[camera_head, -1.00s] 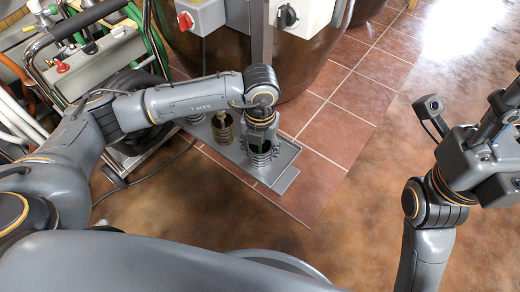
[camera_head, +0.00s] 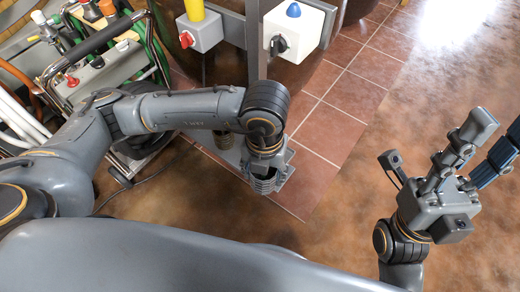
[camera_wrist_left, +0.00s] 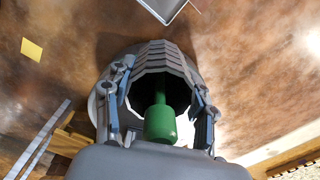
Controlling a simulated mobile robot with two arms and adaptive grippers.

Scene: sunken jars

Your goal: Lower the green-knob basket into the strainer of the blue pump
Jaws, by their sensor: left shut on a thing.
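The green knob (camera_wrist_left: 160,125) with its narrower stem shows between the fingers of my left gripper (camera_wrist_left: 158,112) in the left wrist view. The gripper is shut on it. The strainer below is hidden, and I cannot tell how high the gripper is. A blue dome (camera_head: 293,10) tops a white switch box; no blue pump body can be identified. My right gripper (camera_head: 499,130) is open and empty over the floor.
A cart with hoses (camera_head: 85,75) stands at left. Open floor (camera_head: 340,215) lies in front and to the right.

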